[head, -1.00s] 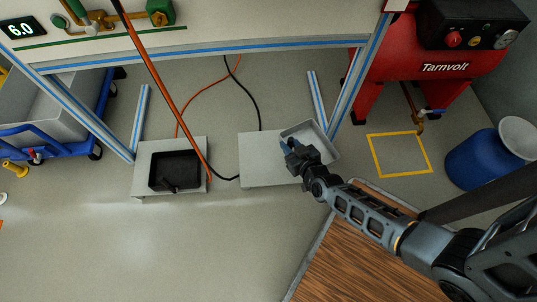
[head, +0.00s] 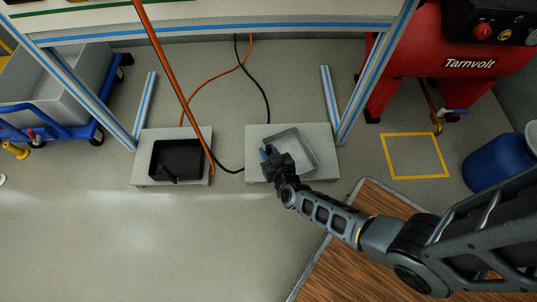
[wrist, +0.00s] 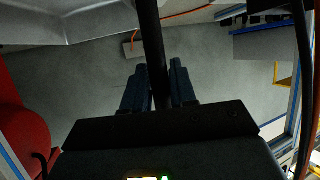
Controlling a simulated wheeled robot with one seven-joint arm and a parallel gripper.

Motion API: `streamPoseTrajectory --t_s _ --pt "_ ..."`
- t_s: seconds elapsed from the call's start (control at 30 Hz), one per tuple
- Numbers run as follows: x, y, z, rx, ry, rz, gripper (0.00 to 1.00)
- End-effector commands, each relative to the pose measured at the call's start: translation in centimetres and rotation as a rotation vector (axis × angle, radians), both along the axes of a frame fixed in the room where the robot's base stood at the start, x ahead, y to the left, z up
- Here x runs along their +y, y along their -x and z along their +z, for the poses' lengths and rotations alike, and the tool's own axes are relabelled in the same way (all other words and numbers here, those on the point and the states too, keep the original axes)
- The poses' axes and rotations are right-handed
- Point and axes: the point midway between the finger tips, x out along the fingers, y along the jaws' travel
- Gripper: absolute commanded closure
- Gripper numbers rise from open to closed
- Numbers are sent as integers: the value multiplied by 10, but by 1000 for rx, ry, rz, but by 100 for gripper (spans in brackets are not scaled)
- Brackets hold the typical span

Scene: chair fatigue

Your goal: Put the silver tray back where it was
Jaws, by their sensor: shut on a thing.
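The silver tray (head: 300,148) is a shallow, square, open pan. In the head view it is over the right grey slab (head: 256,137) under the bench, turned at an angle to it. My gripper (head: 268,154) is shut on the tray's left side. I cannot tell whether the tray touches the slab or hangs just above it. In the wrist view the fingers (wrist: 160,85) have a dark upright strip between them, and a pale grey surface that may be the tray fills the upper left.
A black tray (head: 176,157) sits on the left slab (head: 140,165). An orange hose (head: 168,75) hangs down in front. Right of the bench leg (head: 330,105) are a red compressor (head: 440,65), a yellow floor square (head: 386,155) with bare floor inside, and a blue drum (head: 500,162).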

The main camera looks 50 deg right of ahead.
Motion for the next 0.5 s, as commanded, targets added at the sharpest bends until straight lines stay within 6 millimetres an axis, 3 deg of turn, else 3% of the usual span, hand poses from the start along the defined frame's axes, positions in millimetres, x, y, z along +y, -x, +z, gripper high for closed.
streamPoseTrajectory --t_s 0.4,0.43,0.5 --pt "0 -1 -7 -1 2 0 100" --pt "0 0 -6 -1 1 0 71" --pt "0 0 -5 -1 1 0 64"
